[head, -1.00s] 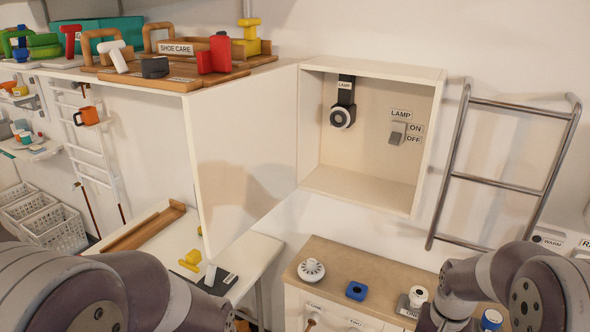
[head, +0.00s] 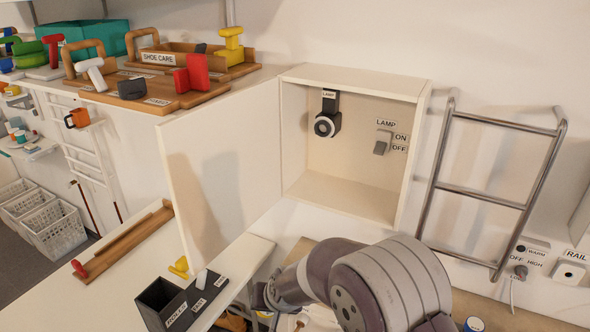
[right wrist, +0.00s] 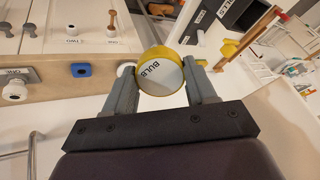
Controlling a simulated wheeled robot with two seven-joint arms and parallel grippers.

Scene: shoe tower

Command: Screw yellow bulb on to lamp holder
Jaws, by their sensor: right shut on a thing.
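The lamp holder (head: 328,123) is a dark bracket with a round, pale-ringed socket, labelled LAMP, on the back wall of the open white cabinet. The socket looks empty. My right gripper (right wrist: 160,84) is shut on the yellow bulb (right wrist: 161,76) in the right wrist view. The bulb has a yellow rim and a white round face marked BULB, set between the two fingers. In the head view my right arm reaches across the low counter, below the cabinet, and its gripper and the bulb are hidden. My left gripper is out of view.
A lamp switch (head: 382,142) with ON and OFF labels is beside the holder. The cabinet door (head: 215,170) stands open on the left. A metal ladder rack (head: 490,190) is to the right. The cabinet interior is clear.

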